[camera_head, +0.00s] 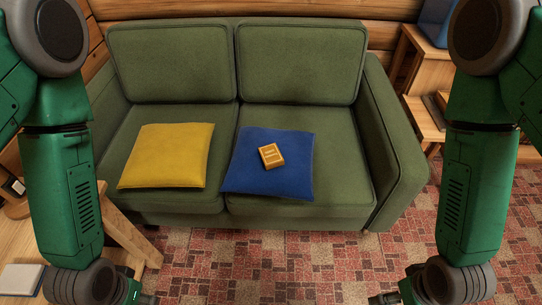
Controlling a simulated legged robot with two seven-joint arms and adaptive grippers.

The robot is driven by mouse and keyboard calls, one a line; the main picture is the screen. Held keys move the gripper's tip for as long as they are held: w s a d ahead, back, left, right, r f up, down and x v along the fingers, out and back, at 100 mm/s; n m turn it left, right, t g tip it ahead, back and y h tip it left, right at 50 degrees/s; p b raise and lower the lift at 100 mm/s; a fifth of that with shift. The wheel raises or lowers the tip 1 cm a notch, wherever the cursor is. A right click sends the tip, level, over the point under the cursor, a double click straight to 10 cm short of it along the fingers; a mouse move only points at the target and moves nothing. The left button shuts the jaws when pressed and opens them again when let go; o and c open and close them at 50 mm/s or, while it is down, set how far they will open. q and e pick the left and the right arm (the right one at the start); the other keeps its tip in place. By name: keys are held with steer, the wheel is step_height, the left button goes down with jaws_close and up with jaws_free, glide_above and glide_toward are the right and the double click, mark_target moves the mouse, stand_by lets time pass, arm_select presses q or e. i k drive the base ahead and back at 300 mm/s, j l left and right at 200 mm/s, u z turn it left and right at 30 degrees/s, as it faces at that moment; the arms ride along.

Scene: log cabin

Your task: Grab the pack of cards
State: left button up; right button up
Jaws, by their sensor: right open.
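The pack of cards (271,156) is a small yellow-orange box. It lies flat, slightly turned, on the blue cushion (250,176) on the right seat of the green sofa (300,65). My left gripper (146,299) shows only in part at the bottom edge, left of centre, and its fingers are mostly cut off. My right gripper (384,299) is open at the bottom edge, right of centre, also partly cut off. Both grippers are well apart from the cards, low in the picture in front of the sofa.
A yellow cushion (166,156) lies on the left seat. A wooden table (60,250) stands at the lower left, near my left arm. Wooden shelves (424,120) stand right of the sofa. Patterned red carpet (270,262) is clear between my arms.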

mark_target(270, 155)
steer(key=i+l, duration=0.15)
steer(key=l, duration=0.2)
steer(key=i+l, duration=0.1)
steer(key=l, duration=0.25)
steer(key=i+l, duration=0.15)
steer(key=l, duration=0.2)
steer(key=i+l, duration=0.1)
steer(key=l, duration=0.25)
steer(key=i+l+u, duration=0.1)
steer(key=l, duration=0.25)
